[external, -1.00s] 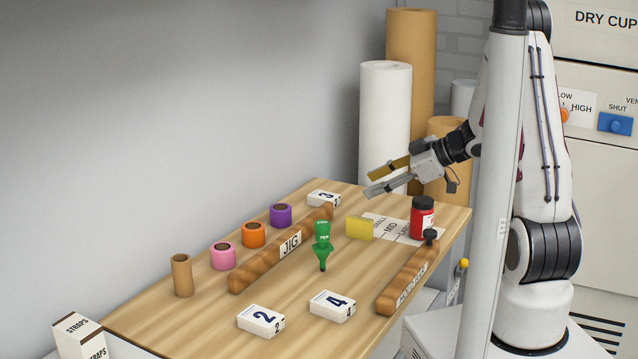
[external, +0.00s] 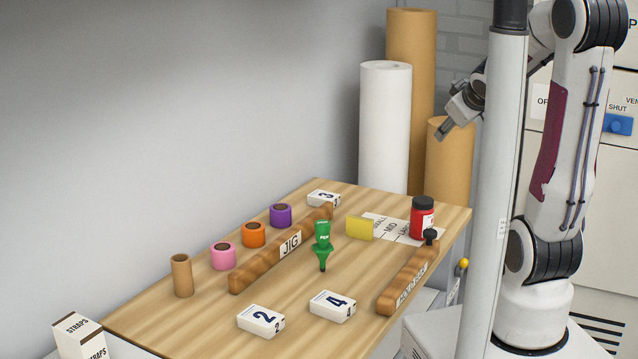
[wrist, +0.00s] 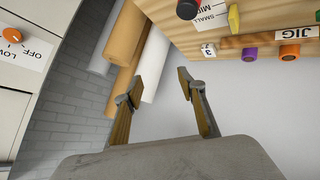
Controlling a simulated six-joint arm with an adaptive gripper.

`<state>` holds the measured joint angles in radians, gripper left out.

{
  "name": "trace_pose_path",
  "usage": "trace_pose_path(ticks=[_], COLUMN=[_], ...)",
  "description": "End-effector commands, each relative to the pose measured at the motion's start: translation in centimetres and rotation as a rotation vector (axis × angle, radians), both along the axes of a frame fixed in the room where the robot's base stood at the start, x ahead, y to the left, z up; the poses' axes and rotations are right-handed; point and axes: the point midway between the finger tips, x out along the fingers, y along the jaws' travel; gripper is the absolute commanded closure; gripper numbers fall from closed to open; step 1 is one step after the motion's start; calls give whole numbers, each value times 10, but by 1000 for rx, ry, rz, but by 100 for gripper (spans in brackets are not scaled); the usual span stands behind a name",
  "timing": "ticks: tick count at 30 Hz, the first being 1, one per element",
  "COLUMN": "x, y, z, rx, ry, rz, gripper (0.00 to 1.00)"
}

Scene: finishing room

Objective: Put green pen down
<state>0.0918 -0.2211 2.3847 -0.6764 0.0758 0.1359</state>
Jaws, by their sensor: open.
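Purple, orange and pink rolls and a cardboard tube (external: 182,275) line the table's left side. A yellow block (external: 359,228), a red jar (external: 422,218), a second wooden bar (external: 408,277) and numbered white boxes also stand there. Tall rolls (external: 385,125) stand behind the table.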

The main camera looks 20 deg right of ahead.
Motion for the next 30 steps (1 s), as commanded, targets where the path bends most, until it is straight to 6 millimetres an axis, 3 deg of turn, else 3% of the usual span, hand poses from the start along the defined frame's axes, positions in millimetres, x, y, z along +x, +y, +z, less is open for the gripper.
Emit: trace_pose_path(ticks=[11, 21, 25, 30], x=[-97, -191, -217, -235], y=[-5, 29, 43, 54], z=[6, -9, -14, -17], rx=[133, 311, 365, 401], ry=[124, 288, 342, 381], rz=[-218, -297, -299, -294], gripper=[60, 60, 60, 60])
